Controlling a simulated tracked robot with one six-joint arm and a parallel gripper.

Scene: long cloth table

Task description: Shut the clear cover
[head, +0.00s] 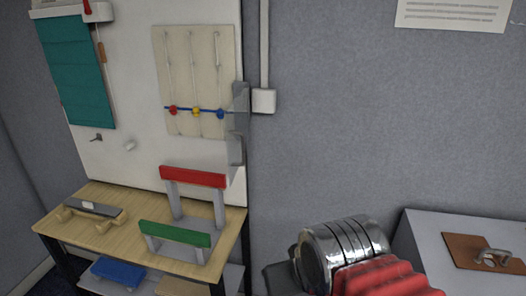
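A clear, greyish panel (238,122), which looks like the clear cover, stands upright at the right edge of the white wall board (140,70). It is seen nearly edge-on and appears swung out from the board, so it looks open. What it covers and its hinge cannot be made out. A shiny banded metal cylinder with a red ribbed part at the bottom right looks like part of my arm. It is apart from the panel, to the lower right in the picture. My gripper's fingers do not show.
A wooden table (75,237) below the board holds a red-topped frame (193,177) and a green-topped frame (175,234). A beige panel (183,75) with coloured beads is on the board. A grey box (425,235) with a brown handled plate stands at right.

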